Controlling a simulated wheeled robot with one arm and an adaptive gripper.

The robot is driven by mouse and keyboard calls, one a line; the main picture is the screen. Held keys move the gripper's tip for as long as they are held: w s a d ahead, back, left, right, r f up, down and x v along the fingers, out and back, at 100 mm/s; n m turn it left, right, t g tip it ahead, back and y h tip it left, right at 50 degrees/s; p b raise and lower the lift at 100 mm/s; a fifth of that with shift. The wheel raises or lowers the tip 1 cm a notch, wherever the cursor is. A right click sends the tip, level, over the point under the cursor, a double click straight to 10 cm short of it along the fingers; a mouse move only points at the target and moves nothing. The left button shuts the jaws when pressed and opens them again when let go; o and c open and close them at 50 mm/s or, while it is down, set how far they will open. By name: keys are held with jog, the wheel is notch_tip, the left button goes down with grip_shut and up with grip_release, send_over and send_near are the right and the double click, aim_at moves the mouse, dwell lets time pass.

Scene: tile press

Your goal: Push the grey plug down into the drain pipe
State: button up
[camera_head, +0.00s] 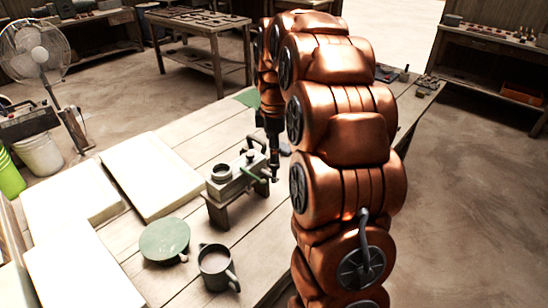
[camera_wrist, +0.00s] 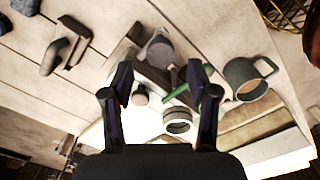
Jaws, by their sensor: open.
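On the plank table, a grey press-like fixture (camera_head: 232,183) stands on a dark wooden stand. A short grey ring-shaped pipe (camera_head: 222,172) rises from its left end, and shows as a ring in the wrist view (camera_wrist: 177,127). A green bar (camera_head: 256,174) crosses the right part. Several grey knob-like parts sit around it; I cannot tell for sure which is the plug. One is a small rounded piece (camera_wrist: 140,96) near the left finger in the wrist view. My gripper (camera_wrist: 162,92) is open and empty, its fingers apart above the fixture. In the head view my arm partly hides this.
A dark mug (camera_head: 215,268) and a green round lid (camera_head: 165,240) stand on the table in front of the fixture. Pale thick slabs (camera_head: 150,175) lie to the left. A hammer-like tool (camera_wrist: 66,45) lies at the wrist view's left. Table planks between these are bare.

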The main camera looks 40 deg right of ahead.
aim_at(274, 166)
jog(key=shift+f, duration=1.75)
grip_shut()
